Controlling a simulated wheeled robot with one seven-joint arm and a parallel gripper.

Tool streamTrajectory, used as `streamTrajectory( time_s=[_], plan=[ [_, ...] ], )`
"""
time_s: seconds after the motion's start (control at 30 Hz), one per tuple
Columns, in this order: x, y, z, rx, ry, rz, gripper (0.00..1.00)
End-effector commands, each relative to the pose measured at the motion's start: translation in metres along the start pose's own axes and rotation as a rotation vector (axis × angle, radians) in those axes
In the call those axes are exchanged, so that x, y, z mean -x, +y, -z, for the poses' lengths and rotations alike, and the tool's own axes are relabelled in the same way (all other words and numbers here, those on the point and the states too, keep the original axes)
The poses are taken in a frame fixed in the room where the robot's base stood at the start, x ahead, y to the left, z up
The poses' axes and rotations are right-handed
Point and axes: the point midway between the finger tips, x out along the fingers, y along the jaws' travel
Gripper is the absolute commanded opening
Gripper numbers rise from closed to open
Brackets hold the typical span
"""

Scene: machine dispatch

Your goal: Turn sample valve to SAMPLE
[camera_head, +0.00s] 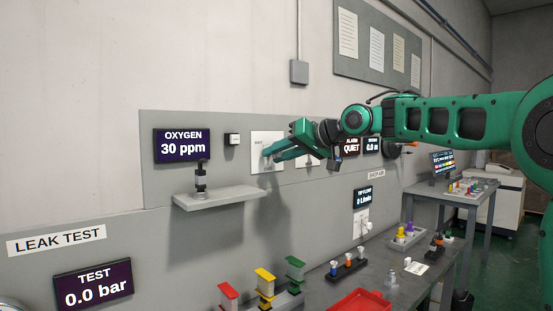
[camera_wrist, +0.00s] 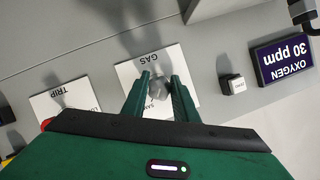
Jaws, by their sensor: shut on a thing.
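The sample valve is a small grey knob (camera_wrist: 157,88) on a white plate (camera_wrist: 127,72), seen upside down in the wrist view. The word GAS and part of a second label show on the plate. My gripper (camera_wrist: 160,84) is shut on the knob, one green finger on each side of it. In the head view, my gripper (camera_head: 269,153) reaches the white plate (camera_head: 267,136) from the right and hides the knob. The fingers hide part of the plate's lettering, and I cannot tell exactly where the knob points.
The OXYGEN display (camera_head: 182,147) reads 30 ppm, left of the plate. A small white button box (camera_head: 232,139) sits between them. A TRIP plate (camera_wrist: 62,98) is beside the valve plate. A grey shelf (camera_head: 222,197) with a dark fitting (camera_head: 200,180) juts out below.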

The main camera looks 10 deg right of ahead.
Motion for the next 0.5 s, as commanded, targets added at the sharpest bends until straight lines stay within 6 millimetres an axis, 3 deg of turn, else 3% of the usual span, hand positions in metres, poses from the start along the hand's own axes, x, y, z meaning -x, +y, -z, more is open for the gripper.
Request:
streamTrajectory(
  time_s=[0.5],
  plan=[
    [0.0002, 0.0026, 0.0012, -0.155, 0.004, 0.059, 0.04]
  ],
)
